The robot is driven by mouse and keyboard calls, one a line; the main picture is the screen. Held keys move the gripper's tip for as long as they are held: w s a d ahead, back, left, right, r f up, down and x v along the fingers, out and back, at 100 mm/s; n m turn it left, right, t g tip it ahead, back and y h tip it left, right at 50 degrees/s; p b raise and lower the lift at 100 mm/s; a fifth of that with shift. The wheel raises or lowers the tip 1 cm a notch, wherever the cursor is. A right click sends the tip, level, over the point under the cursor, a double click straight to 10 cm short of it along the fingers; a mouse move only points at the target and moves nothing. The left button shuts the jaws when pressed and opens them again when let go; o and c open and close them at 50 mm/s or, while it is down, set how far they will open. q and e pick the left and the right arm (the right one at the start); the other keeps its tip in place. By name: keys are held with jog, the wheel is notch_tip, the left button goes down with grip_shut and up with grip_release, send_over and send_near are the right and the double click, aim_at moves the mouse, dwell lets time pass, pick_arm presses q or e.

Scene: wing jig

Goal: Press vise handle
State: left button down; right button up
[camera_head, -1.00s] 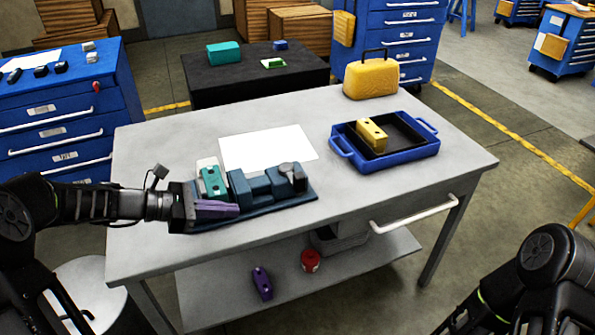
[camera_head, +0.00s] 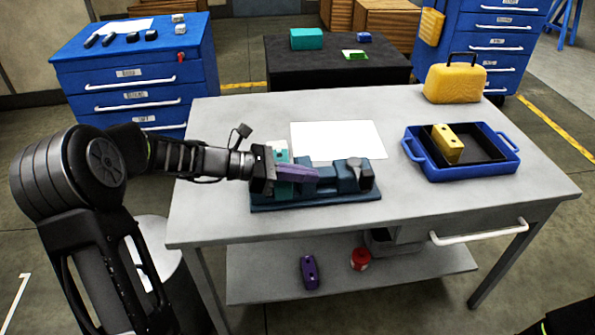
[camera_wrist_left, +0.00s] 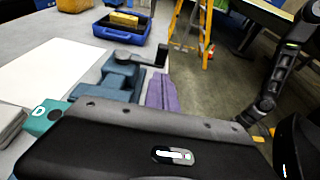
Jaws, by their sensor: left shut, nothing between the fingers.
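The dark blue vise (camera_head: 345,180) stands on the grey workbench. Its dark handle (camera_head: 361,164) is at the right end; the handle (camera_wrist_left: 140,60) also shows in the left wrist view, beyond the vise body (camera_wrist_left: 115,85). A teal block with holes (camera_head: 279,153) is at the vise's left end, partly hidden by my gripper. My left gripper (camera_head: 317,173) comes in from the left, its purple fingers shut and empty, pointing right along the vise's near side, short of the handle. Whether they touch the vise I cannot tell. My right gripper is out of view.
A white sheet (camera_head: 340,138) lies behind the vise. A blue tray (camera_head: 475,174) holding a yellow block (camera_head: 447,143) is at the right, with a yellow case (camera_head: 455,82) behind it. The bench between vise and tray is clear. A purple block (camera_head: 309,272) and red can (camera_head: 360,259) are on the lower shelf.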

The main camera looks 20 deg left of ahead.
aim_at(361, 179)
pick_arm(q)
jog(key=x, duration=0.6)
jog(key=r+p+x, duration=0.1)
jog(key=x, duration=0.2)
jog(key=shift+w+d+f, duration=0.1)
jog(key=shift+w+d, duration=0.15)
jog(key=shift+d, duration=0.1)
